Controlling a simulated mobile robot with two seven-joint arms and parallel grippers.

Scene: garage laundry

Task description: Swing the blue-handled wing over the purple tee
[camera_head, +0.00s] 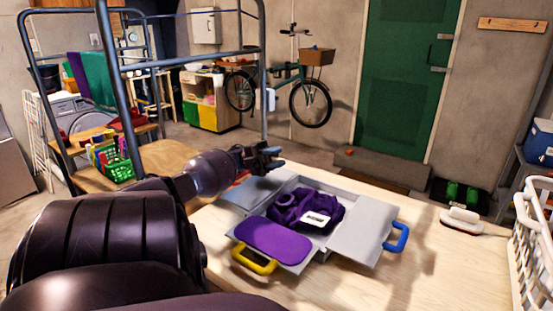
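A grey folding board lies on the pale wooden table. The purple tee (298,210) lies bunched on its middle panel, with a white label on it. The blue-handled wing (364,234) lies flat at the right, its blue handle (397,237) sticking out. A flat purple piece (272,241) covers the front panel, which has a yellow handle (254,261). Another grey panel (247,195) extends at the back left. My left gripper (268,159) is above the board's back edge, far from the blue handle. Its fingers look apart and empty. My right gripper is out of view.
The table (355,279) is clear in front and right of the board. An iron-like white object (462,220) and a white basket (533,250) stand at the right. A blue metal frame (118,95) rises behind my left arm. A green crate (118,170) sits at the left.

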